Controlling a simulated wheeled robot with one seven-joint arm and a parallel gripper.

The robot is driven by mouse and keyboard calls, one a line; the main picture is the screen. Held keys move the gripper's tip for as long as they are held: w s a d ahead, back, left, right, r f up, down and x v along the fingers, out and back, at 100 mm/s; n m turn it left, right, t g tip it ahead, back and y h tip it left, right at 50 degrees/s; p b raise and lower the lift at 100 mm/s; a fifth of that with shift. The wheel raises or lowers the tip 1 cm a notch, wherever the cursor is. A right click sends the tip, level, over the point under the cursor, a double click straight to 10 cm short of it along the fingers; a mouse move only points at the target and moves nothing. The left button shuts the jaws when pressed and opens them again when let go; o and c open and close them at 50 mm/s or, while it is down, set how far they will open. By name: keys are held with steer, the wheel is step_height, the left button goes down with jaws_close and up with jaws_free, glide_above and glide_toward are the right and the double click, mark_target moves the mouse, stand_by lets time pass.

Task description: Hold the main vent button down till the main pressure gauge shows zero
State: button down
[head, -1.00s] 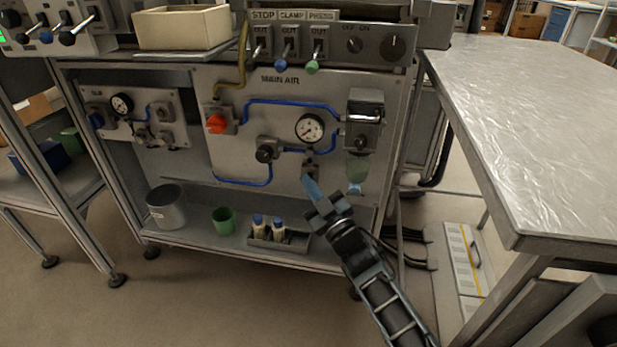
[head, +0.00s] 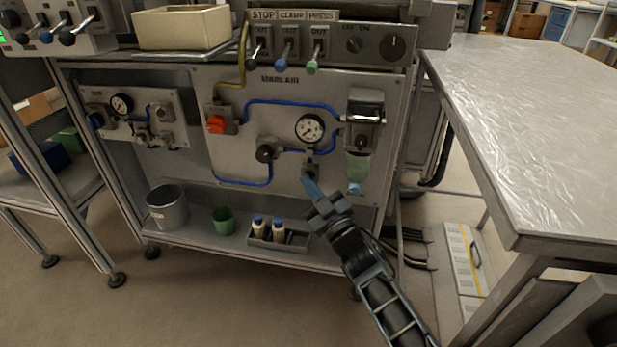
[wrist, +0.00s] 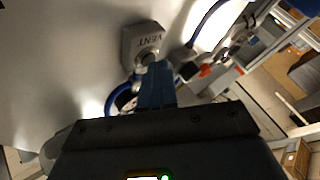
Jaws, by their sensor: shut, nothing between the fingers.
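The main pressure gauge (head: 310,129) is a round white dial on the MAIN AIR panel (head: 235,150). Its needle seems to point to the lower left, but the reading is too small to tell. The grey vent block (head: 311,166) sits below the gauge; in the wrist view the block (wrist: 143,40) bears the word VENT. My gripper (head: 309,183) is shut and empty, its blue fingers pointing up at the block. In the wrist view the fingertips (wrist: 157,72) are at the vent button (wrist: 147,58), touching or nearly so; whether it is pressed in is unclear.
A red knob (head: 216,124), a black knob (head: 266,153) and blue hoses surround the gauge. Bottles stand in a tray (head: 290,246) on the shelf below. A worktable (head: 530,120) is at the right.

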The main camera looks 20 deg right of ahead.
steer(key=shift+s, duration=0.1)
steer(key=shift+s+a, duration=0.45)
steer(key=shift+s, duration=0.2)
steer(key=s+a, duration=0.1)
steer(key=s, duration=0.1)
steer(key=s+a+p, duration=0.1)
steer(key=s+a, duration=0.1)
stand_by(0.4)
stand_by(0.4)
